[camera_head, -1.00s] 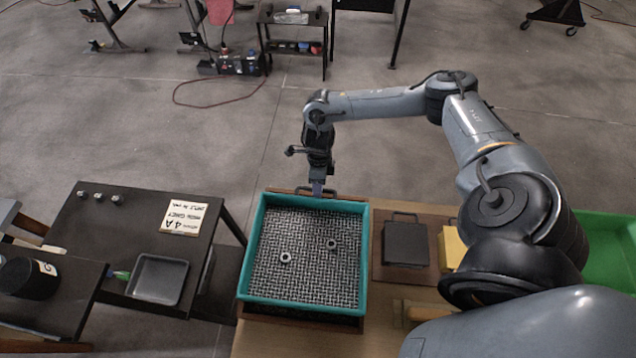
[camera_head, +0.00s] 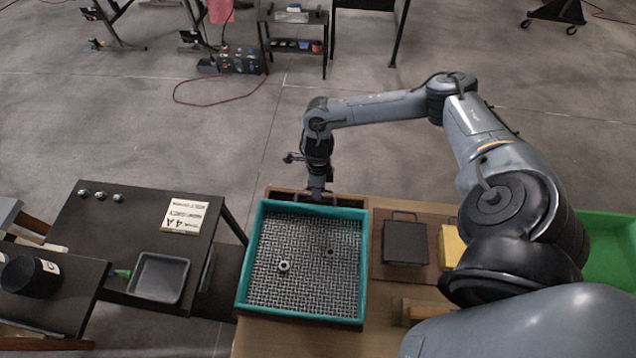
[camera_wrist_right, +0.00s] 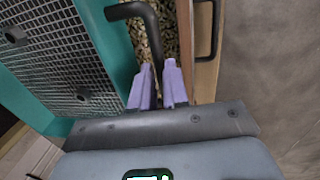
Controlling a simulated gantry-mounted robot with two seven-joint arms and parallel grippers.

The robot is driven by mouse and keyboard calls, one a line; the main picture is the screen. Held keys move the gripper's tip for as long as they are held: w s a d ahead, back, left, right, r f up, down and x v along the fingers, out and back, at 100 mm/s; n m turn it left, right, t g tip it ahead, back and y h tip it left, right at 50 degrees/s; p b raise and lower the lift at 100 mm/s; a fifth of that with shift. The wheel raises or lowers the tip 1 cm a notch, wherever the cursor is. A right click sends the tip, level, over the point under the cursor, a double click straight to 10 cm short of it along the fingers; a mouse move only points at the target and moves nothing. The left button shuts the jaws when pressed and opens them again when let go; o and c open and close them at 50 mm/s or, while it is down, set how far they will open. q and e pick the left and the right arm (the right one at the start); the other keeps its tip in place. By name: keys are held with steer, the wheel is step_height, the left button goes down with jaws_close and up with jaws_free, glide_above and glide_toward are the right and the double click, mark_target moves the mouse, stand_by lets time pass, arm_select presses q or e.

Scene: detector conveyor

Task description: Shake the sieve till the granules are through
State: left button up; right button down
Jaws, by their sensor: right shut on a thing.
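The sieve (camera_head: 361,265) has a teal square frame and a grey mesh. Two nut-like pieces lie on the mesh, a larger one (camera_head: 284,266) left of the middle and a smaller dark one (camera_head: 329,252) to the right. No granules can be made out on the mesh. My right gripper (camera_head: 317,194) is at the sieve's back edge. In the right wrist view its purple fingers (camera_wrist_right: 158,88) are shut on the black sieve handle (camera_wrist_right: 150,30). Granules (camera_wrist_right: 168,22) show below, between the teal frame and a wooden box wall (camera_wrist_right: 205,60). My left gripper is out of view.
The wooden box (camera_head: 283,195) under the sieve stands on a light wooden table. A dark lidded block (camera_head: 404,242) and a yellow block (camera_head: 449,245) are to its right. A green bin (camera_head: 605,250) is far right. A dark table with a grey tray (camera_head: 158,277) stands left.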

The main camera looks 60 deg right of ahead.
steer(key=c, duration=1.1)
jaws_free()
steer(key=shift+a, duration=0.35)
steer(key=shift+d, duration=0.1)
steer(key=shift+d+r, duration=0.1)
steer(key=shift+r, duration=0.4)
steer(key=r, duration=0.3)
steer(key=d+r, duration=0.1)
steer(key=r, duration=0.5)
steer(key=shift+w+d+r+b, duration=0.3)
steer(key=shift+d+r+b, duration=0.05)
